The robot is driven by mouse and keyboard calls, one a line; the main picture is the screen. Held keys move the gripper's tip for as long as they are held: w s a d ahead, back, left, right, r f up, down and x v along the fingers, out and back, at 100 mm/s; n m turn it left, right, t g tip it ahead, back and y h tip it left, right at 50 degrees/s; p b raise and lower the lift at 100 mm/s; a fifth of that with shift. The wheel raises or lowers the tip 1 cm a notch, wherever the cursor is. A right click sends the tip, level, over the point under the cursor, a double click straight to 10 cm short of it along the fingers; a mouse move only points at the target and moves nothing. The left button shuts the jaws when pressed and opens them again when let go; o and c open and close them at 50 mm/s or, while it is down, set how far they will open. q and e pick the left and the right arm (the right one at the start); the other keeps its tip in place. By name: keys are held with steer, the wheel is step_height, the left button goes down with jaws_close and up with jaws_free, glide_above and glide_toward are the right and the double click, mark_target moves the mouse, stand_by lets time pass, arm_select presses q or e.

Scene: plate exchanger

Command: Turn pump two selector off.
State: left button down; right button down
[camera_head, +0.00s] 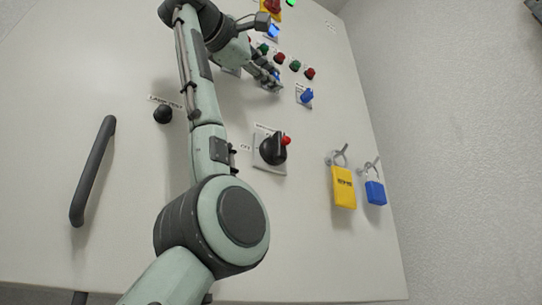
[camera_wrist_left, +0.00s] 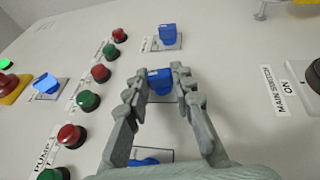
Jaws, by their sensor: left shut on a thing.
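The blue selector knob (camera_wrist_left: 160,80) on a square plate is the middle one of a row of three in the left wrist view. My left gripper (camera_wrist_left: 160,76) has one finger on each side of it and is shut on it. In the head view my left gripper (camera_head: 271,82) reaches the panel from above, and its fingers largely hide this knob. The knob's pointer position and its own label are hard to read. My right gripper is in neither view.
Neighbouring blue selectors (camera_wrist_left: 167,35) and (camera_wrist_left: 145,162) flank the held knob. Red and green buttons (camera_wrist_left: 88,101) line up beside it. A black main switch (camera_head: 273,149), a yellow padlock (camera_head: 343,188), a blue padlock (camera_head: 375,192) and a door handle (camera_head: 92,172) are lower on the panel.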

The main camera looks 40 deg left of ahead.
arm_select(q)
steer(key=shift+m+g, duration=0.4)
steer(key=shift+g, duration=0.5)
steer(key=c, duration=1.3)
jaws_free()
steer(key=shift+r, duration=0.1)
steer(key=s, duration=1.2)
